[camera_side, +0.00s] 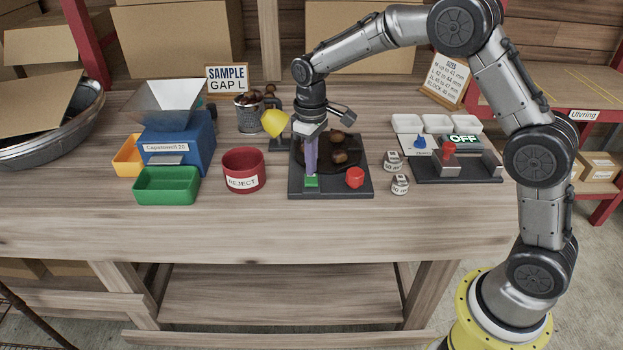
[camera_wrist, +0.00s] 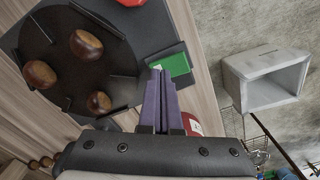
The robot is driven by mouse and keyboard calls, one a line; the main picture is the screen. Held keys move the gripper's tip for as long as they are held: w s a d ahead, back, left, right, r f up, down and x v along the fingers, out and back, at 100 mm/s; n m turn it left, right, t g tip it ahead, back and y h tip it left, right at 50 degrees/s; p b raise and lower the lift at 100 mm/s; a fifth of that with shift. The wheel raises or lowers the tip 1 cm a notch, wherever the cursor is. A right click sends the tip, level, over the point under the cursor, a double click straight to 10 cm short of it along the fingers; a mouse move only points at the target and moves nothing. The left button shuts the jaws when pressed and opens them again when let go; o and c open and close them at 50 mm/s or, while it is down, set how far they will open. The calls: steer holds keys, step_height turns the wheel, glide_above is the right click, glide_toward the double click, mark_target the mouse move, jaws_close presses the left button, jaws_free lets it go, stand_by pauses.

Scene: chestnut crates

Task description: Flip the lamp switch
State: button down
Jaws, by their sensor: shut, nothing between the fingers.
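A yellow lamp head (camera_side: 274,122) on a dark stand is beside the black base plate (camera_side: 335,192); I cannot tell if it is lit. A green block (camera_side: 312,181), perhaps the lamp switch, sits at the plate's front left corner. It also shows in the wrist view (camera_wrist: 178,66). My gripper (camera_side: 311,172) points down with its purple fingers closed together and empty. The fingertips are right at the green block; I cannot tell if they touch it. In the wrist view my gripper (camera_wrist: 158,72) partly covers the block's near side.
A red knob (camera_side: 355,177) is on the plate right of the green block. Behind is a dark round tray (camera_wrist: 50,40) with thin dividers and several chestnuts (camera_wrist: 86,43). A red REJECT cup (camera_side: 245,170) and green bin (camera_side: 167,186) stand left. The front bench strip is clear.

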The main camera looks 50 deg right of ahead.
step_height(320, 180, up, 6)
steer(key=shift+r, duration=0.15)
stand_by(0.6)
step_height(320, 180, up, 9)
steer(key=t, duration=0.2)
glide_above(324, 188)
steer(key=s+r+t, duration=0.2)
steer(key=s+r, duration=0.4)
steer(key=s, duration=0.4)
steer(key=s+f+m, duration=0.1)
steer(key=s+f, duration=0.1)
steer(key=s, duration=0.3)
steer(key=s+f+m+t, duration=0.1)
steer(key=s+f, duration=0.2)
steer(key=s, duration=0.3)
steer(key=s+d+f+m, duration=0.1)
steer(key=s+f, duration=0.2)
steer(key=s, duration=0.3)
steer(key=shift+t, duration=0.3)
steer(key=shift+s, duration=0.1)
